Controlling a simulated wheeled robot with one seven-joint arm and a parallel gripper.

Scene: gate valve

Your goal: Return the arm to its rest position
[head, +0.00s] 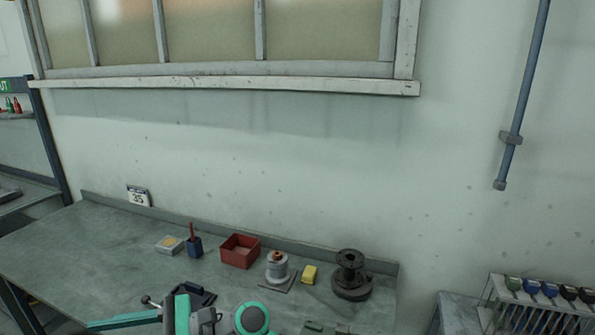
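Teal and grey parts, which look like my own arm, show at the bottom edge, left of centre, in front of the workbench (75,240). They include a round joint with a teal ring. I cannot make out gripper fingers among them, so my gripper is not seen. No gate valve can be clearly identified in this view.
A rack (535,312) stands right. The bench's left is clear.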

